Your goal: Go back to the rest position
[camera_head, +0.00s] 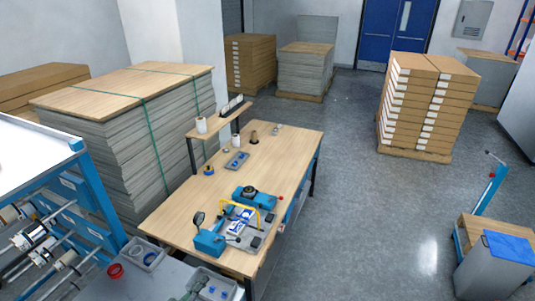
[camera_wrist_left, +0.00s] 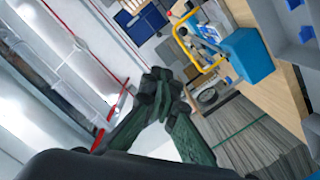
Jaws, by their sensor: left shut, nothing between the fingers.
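My left gripper (camera_head: 190,289) shows only in part at the bottom edge of the head view, as a dark green shape beside a grey tray (camera_head: 222,289). In the left wrist view its dark green fingers (camera_wrist_left: 160,90) come together at the tips, and nothing is held between them. The gripper appears clear of the wooden workbench (camera_head: 165,215). My right gripper is in neither view.
Blue tools with a yellow handle (camera_head: 243,206) stand on the workbench. A blue-framed machine with rollers (camera_head: 55,240) is at the left. Tall sheet stacks (camera_head: 140,120) stand behind. Open grey floor (camera_head: 350,210) lies to the right.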

